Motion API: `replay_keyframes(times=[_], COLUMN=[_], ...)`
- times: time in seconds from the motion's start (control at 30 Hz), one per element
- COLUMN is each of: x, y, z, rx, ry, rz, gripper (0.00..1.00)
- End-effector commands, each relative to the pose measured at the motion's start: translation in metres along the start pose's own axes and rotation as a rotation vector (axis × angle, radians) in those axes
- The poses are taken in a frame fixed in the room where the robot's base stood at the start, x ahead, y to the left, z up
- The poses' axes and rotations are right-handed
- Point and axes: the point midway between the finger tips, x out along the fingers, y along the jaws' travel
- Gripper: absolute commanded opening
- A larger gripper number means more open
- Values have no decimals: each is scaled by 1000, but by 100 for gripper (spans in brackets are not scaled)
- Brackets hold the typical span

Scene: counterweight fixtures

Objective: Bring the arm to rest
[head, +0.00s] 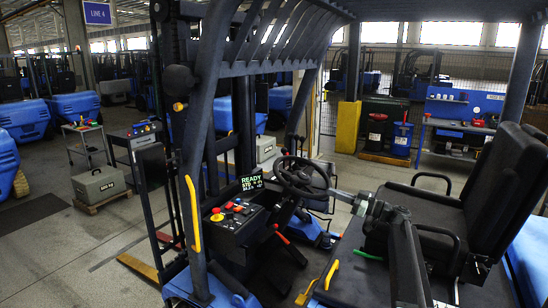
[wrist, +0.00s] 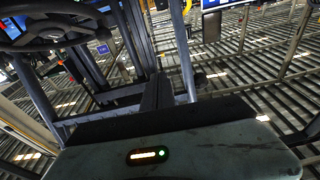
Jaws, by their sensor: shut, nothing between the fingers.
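My arm (head: 405,255) rises from the bottom of the head view, in front of the seat, and bends left toward the steering wheel. My gripper (head: 342,197) is at its left end, just right of the steering wheel (head: 303,178). Whether it touches the wheel I cannot tell. In the wrist view my gripper (wrist: 157,88) shows as dark fingers close together, shut and empty. The grey body behind them carries a lit strip with a green light.
A black seat (head: 430,225) stands at right. A control panel (head: 235,218) with coloured knobs and a READY display (head: 251,184) is left of the wheel. Dark frame posts (head: 202,150) and a yellow grab bar (head: 192,213) stand at left.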

Motion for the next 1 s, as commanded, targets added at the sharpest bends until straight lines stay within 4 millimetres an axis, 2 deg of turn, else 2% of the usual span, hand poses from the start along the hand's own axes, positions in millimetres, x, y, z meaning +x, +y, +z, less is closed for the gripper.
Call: replay_keyframes(times=[0.03,0.17,0.37,0.47,0.57,0.63,0.7,0.77,0.83,0.87,0.9,1.0], x=[8,30,60,72,77,71,55,32,-4,-24,-52,-124], y=[-8,-32,-87,-127,-182,-224,-262,-293,-324,-336,-348,-359], z=[13,36,94,138,199,246,292,329,367,380,393,400], rx=[2,5,-2,15,65,124,194,260,344,382,433,553], ry=[0,-16,-125,-228,-392,-543,-715,-877,-1077,-1164,-1277,-1493], rz=[-13,-47,-112,-154,-197,-212,-199,-161,-69,-10,88,408], gripper=[0,0,0,0,0,0,0,0,0,0,0,0])
